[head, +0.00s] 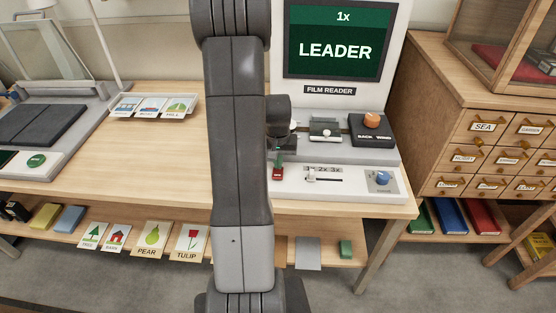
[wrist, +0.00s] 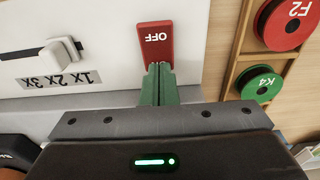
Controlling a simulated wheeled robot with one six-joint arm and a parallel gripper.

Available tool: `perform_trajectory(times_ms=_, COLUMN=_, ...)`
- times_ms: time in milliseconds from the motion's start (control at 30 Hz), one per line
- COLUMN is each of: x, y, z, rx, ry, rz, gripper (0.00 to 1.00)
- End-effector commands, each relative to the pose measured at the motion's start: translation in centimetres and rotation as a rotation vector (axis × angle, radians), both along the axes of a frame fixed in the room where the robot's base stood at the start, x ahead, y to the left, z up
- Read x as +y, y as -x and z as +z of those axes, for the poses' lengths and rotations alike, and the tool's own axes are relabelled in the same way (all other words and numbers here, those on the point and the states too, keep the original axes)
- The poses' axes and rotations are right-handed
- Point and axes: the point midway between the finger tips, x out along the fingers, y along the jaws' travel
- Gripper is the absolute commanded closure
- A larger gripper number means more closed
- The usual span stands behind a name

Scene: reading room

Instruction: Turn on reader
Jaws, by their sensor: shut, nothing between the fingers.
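The film reader (head: 390,150) stands on the wooden desk, its screen (head: 338,42) lit green with "1x" and "LEADER". A red switch marked "OFF" (wrist: 155,44) shows in the wrist view; it also shows small on the reader's front in the head view (head: 278,174). My gripper (wrist: 157,72) has its green fingers shut and empty, with their tips right at the edge of the red switch. I cannot tell whether they touch it. In the head view my arm hides the reader's left end, and the fingers are hard to make out.
A slider marked 1x 2x 3x (head: 312,175) and a blue knob (head: 382,178) are beside the switch. An orange knob (head: 372,117) sits above. Round reels, red (wrist: 284,22) and green (wrist: 261,83), lie close by in the wrist view. The desk's middle (head: 170,145) is clear.

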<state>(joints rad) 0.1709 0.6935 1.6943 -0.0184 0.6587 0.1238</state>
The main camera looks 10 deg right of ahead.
Motion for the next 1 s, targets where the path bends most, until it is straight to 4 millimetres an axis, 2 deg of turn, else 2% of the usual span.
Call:
perform_trajectory(times_ms=367, x=0.4, y=1.3, z=0.6, rx=-0.001, ry=0.000, rz=0.000, gripper=1.00)
perform_trajectory(times_ms=733, x=0.4, y=1.4, z=0.8, rx=-0.001, ry=0.000, rz=0.000, gripper=1.00)
perform_trajectory(times_ms=867, x=0.4, y=1.3, z=2.1, rx=-0.002, ry=0.001, rz=0.001, gripper=1.00)
perform_trajectory(times_ms=1000, x=0.4, y=1.2, z=4.6, rx=-0.003, ry=0.001, rz=0.001, gripper=1.00)
